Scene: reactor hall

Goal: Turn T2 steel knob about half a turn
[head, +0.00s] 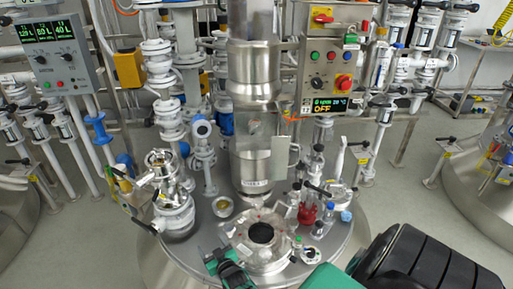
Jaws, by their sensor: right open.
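My left gripper is not in view.
A steel cylinder (254,110) stands behind the port. A control box (331,65) with buttons and an OFF display hangs at upper right. A red-filled bottle (307,212) and a blue-capped one (346,216) stand on the lid.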

